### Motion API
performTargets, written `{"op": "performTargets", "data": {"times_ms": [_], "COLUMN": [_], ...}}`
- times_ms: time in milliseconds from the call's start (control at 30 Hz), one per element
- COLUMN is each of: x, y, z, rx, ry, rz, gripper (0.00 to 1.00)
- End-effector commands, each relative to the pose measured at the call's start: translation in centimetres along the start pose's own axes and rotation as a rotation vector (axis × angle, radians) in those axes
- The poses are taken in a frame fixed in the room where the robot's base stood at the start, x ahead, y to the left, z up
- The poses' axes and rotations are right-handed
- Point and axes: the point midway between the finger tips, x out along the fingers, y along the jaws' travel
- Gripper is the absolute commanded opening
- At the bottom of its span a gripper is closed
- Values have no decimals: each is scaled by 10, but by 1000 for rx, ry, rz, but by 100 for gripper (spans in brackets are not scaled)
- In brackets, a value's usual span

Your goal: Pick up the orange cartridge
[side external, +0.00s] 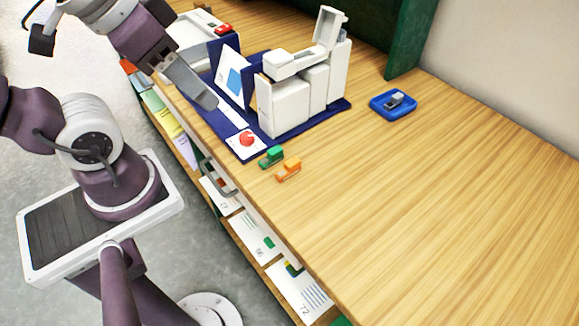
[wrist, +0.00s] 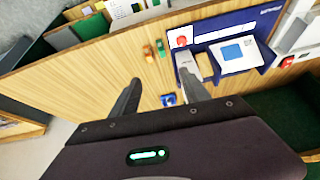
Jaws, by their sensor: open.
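The orange cartridge (side external: 288,169) lies on the wooden table near its front edge, beside a similar green cartridge (side external: 271,157). In the wrist view the orange cartridge (wrist: 148,53) shows small, beyond and between my fingertips, with the green cartridge (wrist: 160,47) to its right. My gripper (wrist: 159,77) is open, with nothing between its fingers. In the side view my gripper (side external: 207,99) is above the table's front edge, up and left of both cartridges and apart from them. One finger shows clearly there; the other is hidden.
A white machine (side external: 283,105) stands on a dark blue mat (side external: 338,106) behind the cartridges, with a picture card near my gripper. A blue tray (side external: 378,106) with a small grey part sits farther right. The table's right side is clear. Papers fill the shelf below the front edge.

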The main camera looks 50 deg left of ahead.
Motion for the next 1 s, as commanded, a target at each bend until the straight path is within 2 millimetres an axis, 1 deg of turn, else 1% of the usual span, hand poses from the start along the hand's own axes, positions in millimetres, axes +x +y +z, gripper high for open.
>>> {"op": "performTargets", "data": {"times_ms": [67,133,167,200,233,267,300,400,433,500,600,767,900,1000], "x": [13,36,48,66,81,95,115,156,166,182,195,215,240,252], "y": [2,5,8,12,15,18,23,34,36,40,43,43,42,42], "z": [-14,-33,-41,-50,-56,-60,-64,-66,-65,-63,-60,-49,-38,-32], "rx": [154,388,501,652,763,868,997,1258,1316,1410,1468,1472,1469,1469], "ry": [-62,-141,-176,-218,-246,-272,-300,-347,-354,-364,-368,-370,-372,-369], "rz": [5,29,48,79,106,136,178,280,305,350,377,380,380,379], "gripper": [54,54,54,54,54,54,54,54,54,54,54,54,54,54]}}
